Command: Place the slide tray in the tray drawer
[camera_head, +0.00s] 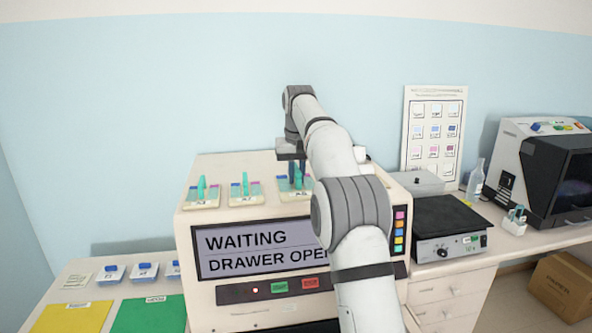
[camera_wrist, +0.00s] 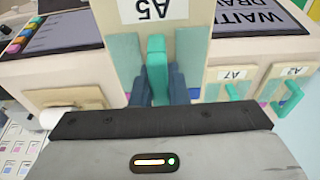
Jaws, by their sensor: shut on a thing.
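My gripper (camera_head: 293,165) is shut on the teal upright handle of a slide tray (camera_head: 296,195) at the top of the stainer, behind my arm. In the wrist view the fingers (camera_wrist: 157,88) close around the handle, and the cream tray (camera_wrist: 115,45), labelled A5, fills the middle. I cannot tell if the tray touches the surface below. The stainer (camera_head: 215,235) shows "WAITING" and "DRAWER OPEN", its end cut by my arm. A dark strip shows at its lower front; I cannot make out the tray drawer there.
Two other trays with teal handles, the left one (camera_head: 202,197) and the middle one (camera_head: 245,197), sit on the stainer's top. A black-topped instrument (camera_head: 450,228) stands right of it. Yellow (camera_head: 72,317) and green (camera_head: 150,315) mats lie on the left counter.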

